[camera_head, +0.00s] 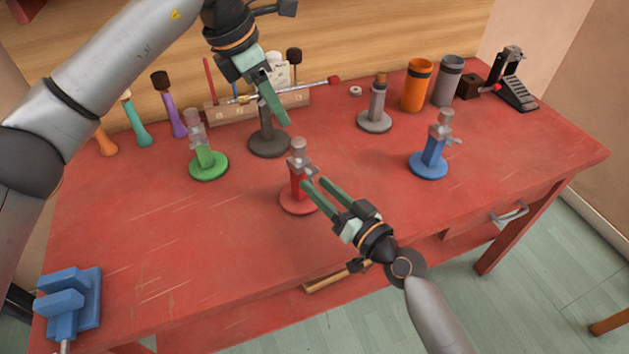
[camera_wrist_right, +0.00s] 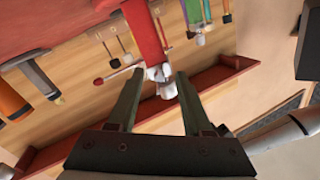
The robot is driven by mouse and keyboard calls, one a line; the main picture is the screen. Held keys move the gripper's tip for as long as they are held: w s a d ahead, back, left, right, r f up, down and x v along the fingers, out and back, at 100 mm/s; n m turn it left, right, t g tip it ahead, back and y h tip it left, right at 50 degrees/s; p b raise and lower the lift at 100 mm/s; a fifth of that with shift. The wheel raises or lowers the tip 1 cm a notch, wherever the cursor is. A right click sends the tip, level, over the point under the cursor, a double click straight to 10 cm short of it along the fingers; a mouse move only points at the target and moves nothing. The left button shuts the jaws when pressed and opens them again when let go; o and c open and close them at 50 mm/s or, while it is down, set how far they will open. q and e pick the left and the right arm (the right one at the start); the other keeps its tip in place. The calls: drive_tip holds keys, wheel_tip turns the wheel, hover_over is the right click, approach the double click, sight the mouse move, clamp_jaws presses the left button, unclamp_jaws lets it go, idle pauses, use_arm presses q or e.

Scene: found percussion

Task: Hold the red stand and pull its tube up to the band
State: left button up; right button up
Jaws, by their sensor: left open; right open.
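The red stand (camera_head: 297,187) is upright on the red table, with a round red base and a grey tube and clamp piece (camera_head: 298,150) at its top. My right gripper (camera_head: 312,182) is open at the stand's right, fingertips close to the post. In the right wrist view the red post (camera_wrist_right: 146,30) and its grey top show between and beyond the two open fingers; I cannot tell whether they touch. I cannot make out a band on the tube. My left gripper (camera_head: 279,116) is open and empty above and behind the red stand, in front of a dark stand.
A green stand (camera_head: 208,165) is at left, a dark stand (camera_head: 268,143) behind, a grey stand (camera_head: 375,122) and a blue stand (camera_head: 430,164) at right. An orange cup (camera_head: 416,86) and a grey cup (camera_head: 447,82) stand at back. A blue vise (camera_head: 75,302) is front left. The front table is clear.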

drive_tip(key=shift+x, duration=1.15)
drive_tip(key=shift+c, duration=0.3)
clamp_jaws()
idle(1.2)
